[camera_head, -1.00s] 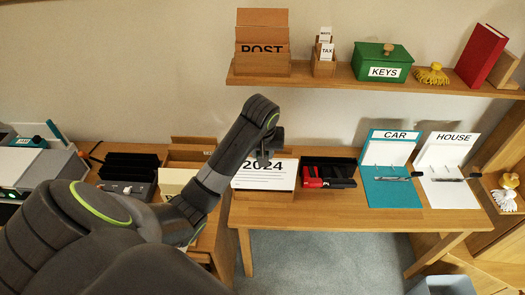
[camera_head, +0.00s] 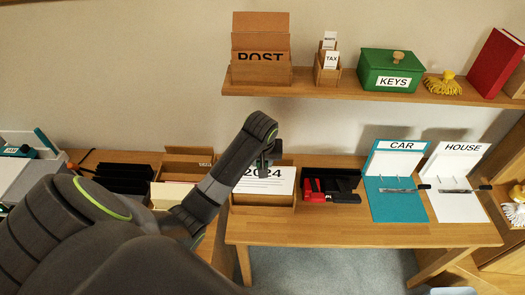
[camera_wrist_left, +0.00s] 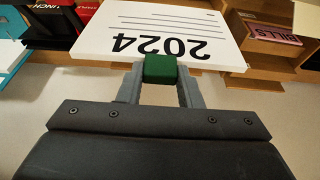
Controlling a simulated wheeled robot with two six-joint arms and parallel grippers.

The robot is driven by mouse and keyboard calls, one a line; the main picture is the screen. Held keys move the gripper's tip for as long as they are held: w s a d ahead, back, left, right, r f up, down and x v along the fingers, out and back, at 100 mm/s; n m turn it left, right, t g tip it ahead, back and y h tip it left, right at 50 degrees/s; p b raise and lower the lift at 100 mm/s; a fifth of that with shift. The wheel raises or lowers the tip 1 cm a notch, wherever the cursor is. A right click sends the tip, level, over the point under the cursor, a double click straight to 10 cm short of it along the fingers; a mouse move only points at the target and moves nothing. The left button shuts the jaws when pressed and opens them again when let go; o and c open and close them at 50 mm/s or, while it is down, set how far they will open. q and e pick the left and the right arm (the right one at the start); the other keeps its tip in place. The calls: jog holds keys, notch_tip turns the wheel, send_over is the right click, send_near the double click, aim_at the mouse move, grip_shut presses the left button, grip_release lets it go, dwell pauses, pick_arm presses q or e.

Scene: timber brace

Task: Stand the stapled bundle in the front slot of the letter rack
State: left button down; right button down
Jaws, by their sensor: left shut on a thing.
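My left gripper (camera_wrist_left: 161,85) is shut on a green block (camera_wrist_left: 160,68) at the near edge of a white bundle marked 2024 (camera_wrist_left: 150,25). In the head view the bundle (camera_head: 270,184) is face up below the gripper (camera_head: 270,157), over a wooden tray (camera_head: 262,207). I cannot make out staples. A wooden rack marked POST (camera_head: 260,75) stands on the wall shelf, with a tall back and lower front panels; its front panel hides the lower half of the lettering. The bundle is well below and apart from this rack. My right gripper is not in view.
The shelf (camera_head: 430,98) also carries a small TAX holder (camera_head: 328,75), a green KEYS box (camera_head: 390,72) and a red book (camera_head: 494,62). On the desk are a black tray with a red stapler (camera_head: 318,190), CAR (camera_head: 397,205) and HOUSE (camera_head: 455,207) boards, and a wooden organiser (camera_head: 188,155).

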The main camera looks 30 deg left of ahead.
pick_arm(q)
jog(key=shift+f, duration=0.25)
jog(key=shift+w+f, duration=0.15)
jog(key=shift+w+a+f, duration=0.1)
jog(key=shift+w+a, duration=0.05)
jog(key=shift+f+b, duration=0.3)
jog(key=shift+f, duration=0.25)
notch_tip(320, 180, down, 5)
jog(key=shift+r+b, duration=0.2)
jog(key=shift+b, duration=0.65)
jog(key=shift+p, duration=0.6)
